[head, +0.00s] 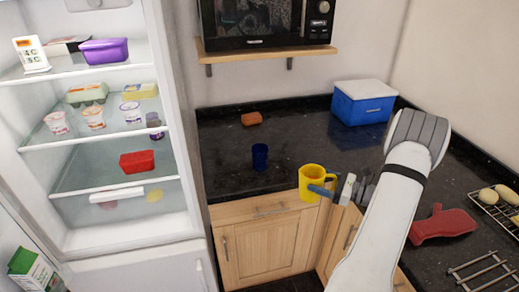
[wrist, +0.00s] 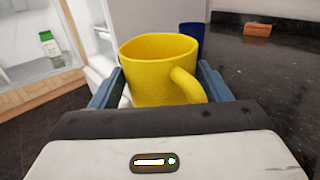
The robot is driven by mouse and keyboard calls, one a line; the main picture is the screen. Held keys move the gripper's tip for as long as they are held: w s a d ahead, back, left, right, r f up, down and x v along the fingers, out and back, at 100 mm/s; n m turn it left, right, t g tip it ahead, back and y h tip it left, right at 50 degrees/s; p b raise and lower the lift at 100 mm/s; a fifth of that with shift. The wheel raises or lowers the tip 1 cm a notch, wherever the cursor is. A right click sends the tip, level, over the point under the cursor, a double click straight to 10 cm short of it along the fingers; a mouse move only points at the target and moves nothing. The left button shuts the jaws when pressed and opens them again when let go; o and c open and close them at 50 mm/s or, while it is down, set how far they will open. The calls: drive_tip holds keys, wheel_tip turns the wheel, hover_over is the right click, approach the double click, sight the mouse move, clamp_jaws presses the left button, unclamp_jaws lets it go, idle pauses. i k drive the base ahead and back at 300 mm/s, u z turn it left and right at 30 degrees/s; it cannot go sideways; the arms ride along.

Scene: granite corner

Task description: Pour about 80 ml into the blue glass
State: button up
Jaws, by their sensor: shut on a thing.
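My gripper (head: 333,188) is shut on a yellow mug (head: 312,184), to the right of the glass and nearer to me. In the wrist view the yellow mug (wrist: 155,72) sits between my blue fingers (wrist: 155,90), upright or nearly so, with its handle toward the right. What the mug holds inside is hidden. The blue glass (wrist: 192,35) shows partly behind the mug in the wrist view, apart from it.
An orange-brown block (head: 251,118) lies behind the glass. A blue box with a white lid (head: 363,103) stands in the back corner. A red oven mitt (head: 441,225) and a wire rack (head: 497,207) lie at right. The open fridge (head: 170,215) is at left.

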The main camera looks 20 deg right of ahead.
sight(260, 151)
drive_tip(key=z, duration=0.05)
drive_tip(key=i, duration=1)
drive_tip(key=u, duration=0.05)
